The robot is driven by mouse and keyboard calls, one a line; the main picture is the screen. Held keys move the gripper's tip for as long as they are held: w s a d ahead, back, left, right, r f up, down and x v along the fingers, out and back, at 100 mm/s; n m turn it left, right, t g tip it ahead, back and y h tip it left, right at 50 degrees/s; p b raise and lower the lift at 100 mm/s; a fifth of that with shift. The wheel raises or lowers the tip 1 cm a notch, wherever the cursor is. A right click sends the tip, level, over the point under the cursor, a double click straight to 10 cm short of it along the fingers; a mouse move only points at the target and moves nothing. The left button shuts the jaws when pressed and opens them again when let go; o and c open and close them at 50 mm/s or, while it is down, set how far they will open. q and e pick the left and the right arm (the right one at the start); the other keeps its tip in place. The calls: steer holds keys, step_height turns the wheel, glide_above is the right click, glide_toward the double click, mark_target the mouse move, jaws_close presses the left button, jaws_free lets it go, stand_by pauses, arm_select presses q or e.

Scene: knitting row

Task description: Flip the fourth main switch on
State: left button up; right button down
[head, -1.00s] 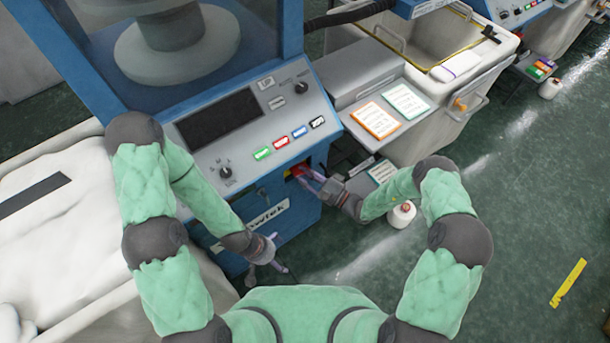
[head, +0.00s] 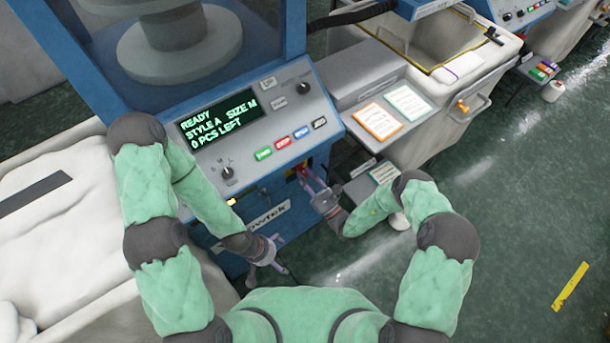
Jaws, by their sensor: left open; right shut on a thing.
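A red main switch (head: 303,172) on a yellow plate sits low on the front of the blue knitting machine (head: 272,228), partly hidden by my gripper. My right gripper (head: 306,177) is shut on this switch. The machine's display (head: 220,118) is lit and reads READY, STYLE A, SIZE M, 0 PCS LEFT. My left gripper (head: 274,262) is open and empty, low in front of the machine. The machine's place in the row cannot be told.
The sloped panel has green, red, blue and black buttons (head: 283,142) and knobs. A pale cloth heap (head: 70,235) lies left. Green floor at right is open.

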steer(key=shift+a+m+t+h+p, duration=0.1)
steer(key=shift+m+t+h+p, duration=0.45)
steer(key=shift+m, duration=1.45)
steer(key=shift+m+t+h, duration=0.35)
steer(key=shift+m+h, duration=0.15)
steer(key=shift+h, duration=0.05)
steer(key=c, duration=1)
jaws_free()
steer(key=shift+s, duration=0.1)
steer(key=v, duration=1.2)
